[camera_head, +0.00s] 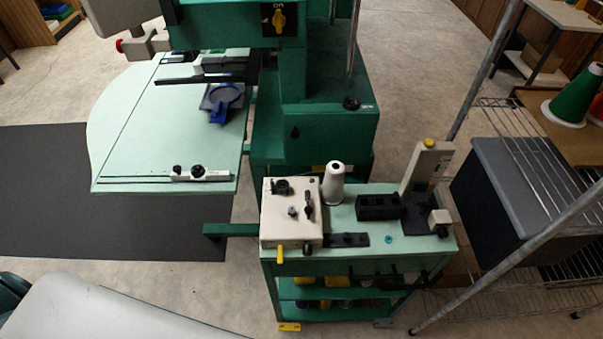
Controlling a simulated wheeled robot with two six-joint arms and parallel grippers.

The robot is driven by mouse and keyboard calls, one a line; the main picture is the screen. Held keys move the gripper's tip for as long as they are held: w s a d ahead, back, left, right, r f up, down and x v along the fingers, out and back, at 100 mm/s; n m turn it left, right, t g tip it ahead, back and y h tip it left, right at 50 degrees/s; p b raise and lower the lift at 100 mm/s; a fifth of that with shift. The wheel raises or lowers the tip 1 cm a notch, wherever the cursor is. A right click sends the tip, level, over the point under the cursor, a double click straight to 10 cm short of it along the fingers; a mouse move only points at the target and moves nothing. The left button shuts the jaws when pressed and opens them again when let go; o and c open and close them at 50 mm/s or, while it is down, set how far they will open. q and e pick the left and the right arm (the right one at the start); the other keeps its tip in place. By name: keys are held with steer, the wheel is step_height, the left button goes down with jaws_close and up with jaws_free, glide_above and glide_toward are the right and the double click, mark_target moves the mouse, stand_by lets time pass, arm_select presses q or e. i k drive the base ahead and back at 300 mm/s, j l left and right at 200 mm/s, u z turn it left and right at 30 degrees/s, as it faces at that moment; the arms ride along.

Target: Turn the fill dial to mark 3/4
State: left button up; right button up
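A cream box (291,224) stands on the left of a green trolley's top (375,222). It carries a dark round knob (282,187), a small grey knob (292,211) and a dark upright lever-like part (308,204). A yellow piece (280,255) sticks out of its front. I cannot tell which part is the fill dial, and no 3/4 mark is readable. A yellow switch (279,19) marked ON sits on the green machine (320,118) behind. Neither of my grippers is in view.
A white cone (334,182), a black block (379,207) and a cream upright unit (427,166) share the trolley top. A pale green table (140,130) is at left. A wire rack (545,180) with a grey bin (510,195) stands close at right. Floor shows in front.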

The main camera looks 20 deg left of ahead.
mark_target(307, 251)
steer(key=l+z, duration=0.15)
steer(key=z, duration=0.45)
steer(key=l+z, duration=0.35)
steer(key=z, duration=0.15)
steer(key=l+u, duration=0.1)
steer(key=u, duration=0.3)
steer(key=i+l+u, duration=0.1)
steer(key=u, duration=0.3)
steer(key=l+u, duration=0.15)
steer(key=u, duration=0.3)
steer(key=l+u, duration=0.15)
steer(key=u, duration=0.25)
steer(key=k+l, duration=0.1)
steer(key=l, duration=0.3)
steer(key=l+u, duration=0.1)
steer(key=l, duration=0.35)
steer(key=k+l, duration=0.15)
steer(key=l, duration=0.25)
